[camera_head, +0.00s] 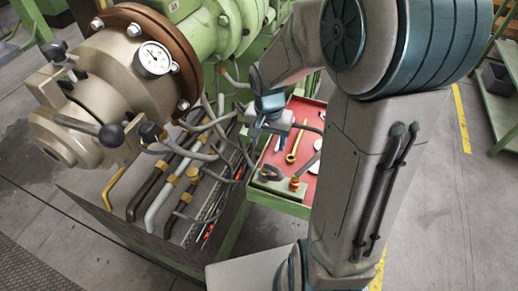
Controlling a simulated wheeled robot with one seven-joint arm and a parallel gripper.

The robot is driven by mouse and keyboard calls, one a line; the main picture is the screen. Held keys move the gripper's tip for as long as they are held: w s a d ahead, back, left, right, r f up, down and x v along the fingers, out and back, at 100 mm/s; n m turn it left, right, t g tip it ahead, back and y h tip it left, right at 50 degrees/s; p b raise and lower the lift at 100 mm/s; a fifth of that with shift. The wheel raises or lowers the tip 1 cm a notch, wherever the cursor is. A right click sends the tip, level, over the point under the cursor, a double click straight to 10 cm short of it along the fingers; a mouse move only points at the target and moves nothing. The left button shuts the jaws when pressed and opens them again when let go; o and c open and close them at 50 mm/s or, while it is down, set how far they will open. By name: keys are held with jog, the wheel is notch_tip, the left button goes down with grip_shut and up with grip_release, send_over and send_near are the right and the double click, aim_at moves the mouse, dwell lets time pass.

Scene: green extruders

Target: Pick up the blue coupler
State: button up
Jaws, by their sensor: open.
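My gripper (262,132) is small in the picture, at the end of my arm, over the left part of a red-topped cart (309,147). Its jaws are open, but the fingertips are hard to make out against the hoses and cart edge. I cannot pick out a blue coupler with certainty; my wrist and gripper hide part of the cart top. I cannot tell whether anything lies between the fingers.
A yellow wrench (295,145) and a brass-coloured fitting (295,184) are on the cart. A large green and beige machine (105,85) with a gauge (153,60) and several hoses stands at left. A green shelf (497,105) is at far right.

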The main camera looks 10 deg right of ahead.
aim_at(266, 165)
jog(key=shift+m, duration=0.5)
jog(key=f, duration=0.5)
jog(key=w+f, duration=0.1)
jog(key=f, duration=0.5)
jog(key=f+b, duration=0.1)
jog(key=f, duration=0.4)
jog(key=shift+w+f, duration=0.15)
jog(key=shift+f, duration=0.1)
jog(key=c, duration=1.2)
